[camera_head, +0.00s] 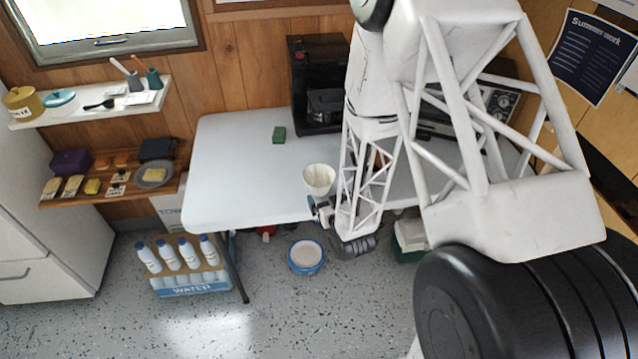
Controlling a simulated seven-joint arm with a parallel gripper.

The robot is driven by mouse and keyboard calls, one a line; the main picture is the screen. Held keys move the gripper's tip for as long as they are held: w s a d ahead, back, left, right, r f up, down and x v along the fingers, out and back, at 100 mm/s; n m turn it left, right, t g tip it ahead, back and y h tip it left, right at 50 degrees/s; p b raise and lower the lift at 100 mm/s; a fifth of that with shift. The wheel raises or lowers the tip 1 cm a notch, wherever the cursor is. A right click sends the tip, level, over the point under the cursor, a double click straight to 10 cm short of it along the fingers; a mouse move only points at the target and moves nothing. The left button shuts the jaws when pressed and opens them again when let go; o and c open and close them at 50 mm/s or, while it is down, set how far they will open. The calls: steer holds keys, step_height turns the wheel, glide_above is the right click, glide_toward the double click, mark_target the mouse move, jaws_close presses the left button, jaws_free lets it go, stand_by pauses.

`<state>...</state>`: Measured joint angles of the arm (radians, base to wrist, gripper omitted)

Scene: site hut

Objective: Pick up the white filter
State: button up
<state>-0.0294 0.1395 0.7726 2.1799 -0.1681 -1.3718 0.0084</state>
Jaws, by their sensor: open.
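The white filter (319,177), shaped like an open cup or cone, stands on the front part of the white table (230,170). My gripper (314,203) is small in this view and sits just below the filter in the picture, at the table's front edge. Its jaws are open and hold nothing that I can see. It is close to the filter, but I cannot tell whether it touches it. My arm hides much of the table's right side.
A green block (279,134) lies on the table, left of a black coffee machine (312,70). A toaster oven (497,103) is partly behind my arm. Shelves (110,108) with small items hang at left. A blue-rimmed bucket (306,257) and water bottles (168,255) stand on the floor. The table's left part is clear.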

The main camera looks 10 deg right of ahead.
mark_target(324, 191)
steer(key=shift+x, duration=2.55)
steer(key=shift+a, duration=0.15)
steer(key=c, duration=0.5)
steer(key=shift+r, duration=0.15)
steer(key=shift+r, duration=1.75)
steer(key=v, duration=0.5)
steer(key=a+v, duration=0.1)
steer(key=v, duration=0.4)
steer(key=f+v, duration=0.1)
steer(key=v, duration=0.5)
steer(key=shift+s+a, duration=0.2)
steer(key=shift+a, duration=0.05)
